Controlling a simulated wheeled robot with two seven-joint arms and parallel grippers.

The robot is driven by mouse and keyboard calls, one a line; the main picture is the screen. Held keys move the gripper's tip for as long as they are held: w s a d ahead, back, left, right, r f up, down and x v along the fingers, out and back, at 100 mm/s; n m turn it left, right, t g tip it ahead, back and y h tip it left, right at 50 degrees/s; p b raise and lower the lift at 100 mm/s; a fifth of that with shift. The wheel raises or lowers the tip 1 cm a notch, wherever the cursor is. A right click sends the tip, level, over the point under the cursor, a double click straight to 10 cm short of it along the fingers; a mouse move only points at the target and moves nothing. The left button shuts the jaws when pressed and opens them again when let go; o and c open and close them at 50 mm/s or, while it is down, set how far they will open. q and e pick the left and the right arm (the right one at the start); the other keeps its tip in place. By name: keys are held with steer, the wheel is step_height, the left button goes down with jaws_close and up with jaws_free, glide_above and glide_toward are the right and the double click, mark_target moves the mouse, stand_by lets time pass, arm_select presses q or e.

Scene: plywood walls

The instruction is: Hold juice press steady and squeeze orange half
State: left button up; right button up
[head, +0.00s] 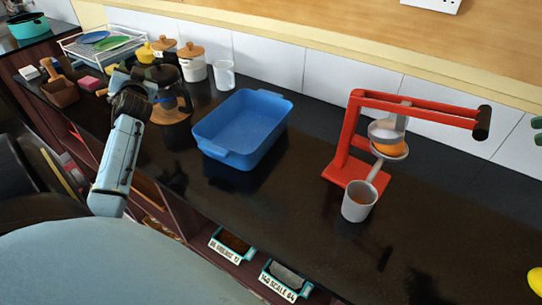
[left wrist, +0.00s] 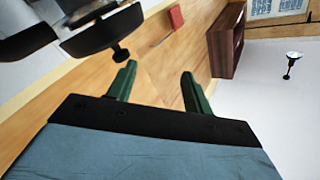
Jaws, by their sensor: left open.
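The red juice press (head: 355,120) stands on the dark counter at the right of the head view. Its lever runs roughly level to a dark grip (head: 482,122). An orange half (head: 389,149) sits in the press's grey bowl, under the pressing head. A grey cup (head: 358,201) stands at the press's red base. My left gripper (left wrist: 158,70) is open and empty in the left wrist view, with green fingers. That view shows no press.
A blue tub (head: 215,150) stands between my arm and the press. A dark pot (head: 170,95), jars (head: 191,64) and a dish rack (head: 92,55) crowd the left. Labelled bins (head: 230,243) sit below the counter edge. The counter in front of the press is mostly clear.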

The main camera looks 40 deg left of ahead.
arm_select(q)
steer(key=w+d+r+m+t+h, duration=0.15)
steer(key=w+d+r+t, duration=0.25)
steer(key=w+d+r, duration=0.55)
steer(key=m+h, duration=0.3)
steer(key=h, duration=1.1)
glide_toward(345, 149)
steer(key=shift+t, duration=0.3)
steer(key=x, duration=0.4)
steer(key=f+x, duration=0.1)
steer(key=x, duration=0.8)
steer(key=shift+a+f, duration=0.35)
steer(key=shift+f, duration=0.05)
jaws_close()
jaws_free()
